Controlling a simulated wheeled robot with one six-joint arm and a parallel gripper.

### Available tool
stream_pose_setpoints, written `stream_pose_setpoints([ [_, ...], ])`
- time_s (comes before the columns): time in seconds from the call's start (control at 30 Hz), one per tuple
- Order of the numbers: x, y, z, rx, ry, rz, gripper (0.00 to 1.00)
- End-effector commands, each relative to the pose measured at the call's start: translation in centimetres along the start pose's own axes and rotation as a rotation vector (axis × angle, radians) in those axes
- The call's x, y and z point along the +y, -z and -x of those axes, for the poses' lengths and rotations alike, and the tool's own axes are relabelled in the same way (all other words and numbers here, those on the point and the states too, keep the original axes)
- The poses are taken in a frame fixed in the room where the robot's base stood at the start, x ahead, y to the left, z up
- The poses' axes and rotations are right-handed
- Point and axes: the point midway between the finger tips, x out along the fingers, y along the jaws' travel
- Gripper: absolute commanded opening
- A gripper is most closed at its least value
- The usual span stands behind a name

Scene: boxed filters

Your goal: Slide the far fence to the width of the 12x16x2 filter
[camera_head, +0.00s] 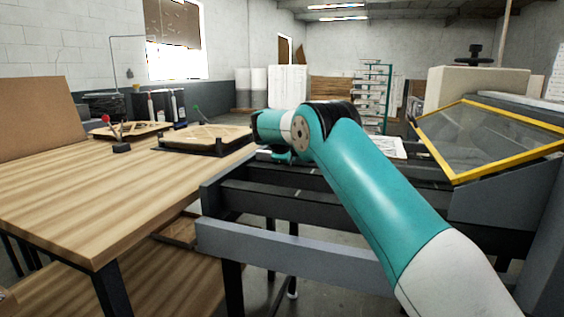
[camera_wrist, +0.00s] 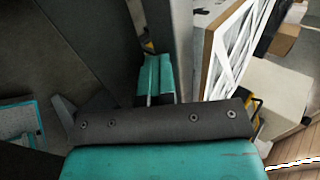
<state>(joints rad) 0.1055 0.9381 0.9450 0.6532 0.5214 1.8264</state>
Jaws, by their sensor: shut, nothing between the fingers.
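My gripper (camera_wrist: 153,80) shows in the wrist view as two teal fingers, closed together with nothing between them. A light grey upright plate (camera_wrist: 183,40), which looks like the far fence, stands just right of the fingertips; I cannot tell whether they touch it. A filter (camera_wrist: 235,45) with a brown edge and white lattice face lies right of that plate, and its size label is not readable. Part of a white-faced filter (camera_head: 390,147) shows behind the arm.
A yellow-framed clear guard (camera_head: 490,137) stands tilted open right of my arm. A wooden table (camera_head: 90,195) on the left holds dark-framed trays (camera_head: 205,139) and a red-knobbed lever (camera_head: 120,148). A grey rail (camera_head: 290,252) runs along the machine's near side.

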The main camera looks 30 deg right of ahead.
Motion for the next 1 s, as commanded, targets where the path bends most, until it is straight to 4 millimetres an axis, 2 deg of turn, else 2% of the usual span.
stream_pose_setpoints([
  [0.43,-0.6,0.4,-0.3,-0.004,0.016,-0.006,0.0],
  [0.67,1.3,0.1,0.9,-0.003,0.011,-0.005,0.0],
  [0.77,2.8,-0.2,2.2,-0.004,0.006,-0.003,0.0],
  [0.8,2.3,-0.2,3.7,-0.004,0.007,-0.004,0.0],
  [1.0,2.2,-0.2,8.7,-0.003,0.004,-0.001,0.0],
])
